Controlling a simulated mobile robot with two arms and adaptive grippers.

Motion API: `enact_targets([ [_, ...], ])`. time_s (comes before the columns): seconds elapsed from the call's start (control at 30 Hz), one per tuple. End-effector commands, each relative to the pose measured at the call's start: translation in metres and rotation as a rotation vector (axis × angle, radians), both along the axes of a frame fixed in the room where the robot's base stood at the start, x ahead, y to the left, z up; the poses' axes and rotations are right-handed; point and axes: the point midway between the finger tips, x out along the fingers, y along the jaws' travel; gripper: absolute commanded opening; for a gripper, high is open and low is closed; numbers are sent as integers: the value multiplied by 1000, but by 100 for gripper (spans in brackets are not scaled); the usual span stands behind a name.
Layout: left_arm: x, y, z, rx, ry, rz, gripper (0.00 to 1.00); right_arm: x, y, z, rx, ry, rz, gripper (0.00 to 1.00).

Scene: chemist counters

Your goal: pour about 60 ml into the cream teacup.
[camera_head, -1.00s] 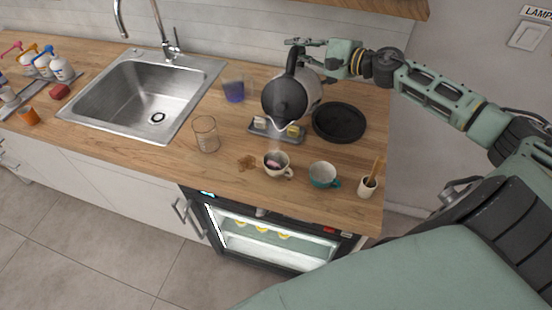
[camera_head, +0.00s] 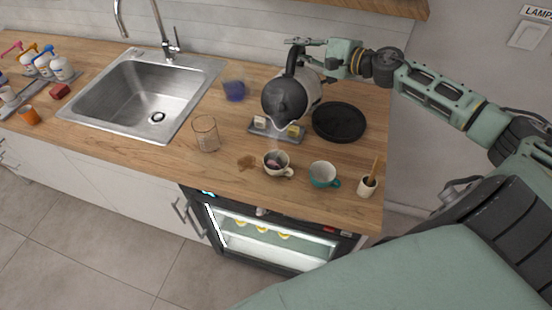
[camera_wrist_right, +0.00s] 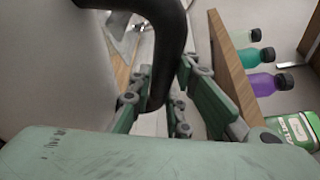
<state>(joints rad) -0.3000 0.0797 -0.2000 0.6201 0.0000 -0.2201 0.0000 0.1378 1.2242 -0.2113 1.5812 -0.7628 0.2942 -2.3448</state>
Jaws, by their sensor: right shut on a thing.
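The cream teacup (camera_head: 283,171) stands upright on the wooden counter, with something dark and pinkish inside. A steel kettle with a black lid and handle (camera_head: 290,98) is tilted above it, spout toward the cup. A faint whitish haze shows between spout and cup; I cannot tell whether it is liquid or steam. My right gripper (camera_head: 300,43) is shut on the kettle's black handle. In the right wrist view the handle (camera_wrist_right: 168,50) runs between the gripper's fingers (camera_wrist_right: 160,95). My left gripper is not in view.
A teal cup (camera_head: 323,176) and a small pot with a wooden stick (camera_head: 368,185) stand to the right. A glass beaker (camera_head: 206,134) stands left, near a brown spill (camera_head: 247,162). A small tray (camera_head: 262,133) and a round black base (camera_head: 340,122) lie behind. The sink (camera_head: 150,95) is further left.

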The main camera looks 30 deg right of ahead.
Motion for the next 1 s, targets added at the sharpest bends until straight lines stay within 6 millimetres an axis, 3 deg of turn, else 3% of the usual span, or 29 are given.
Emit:
enact_targets([
  [0.73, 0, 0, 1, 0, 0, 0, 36, 2, -2, 7, 9, -4, -3, 0],
  [1.0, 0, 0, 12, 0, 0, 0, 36, 12, -12, 11, 100, 69, -5, 0],
])
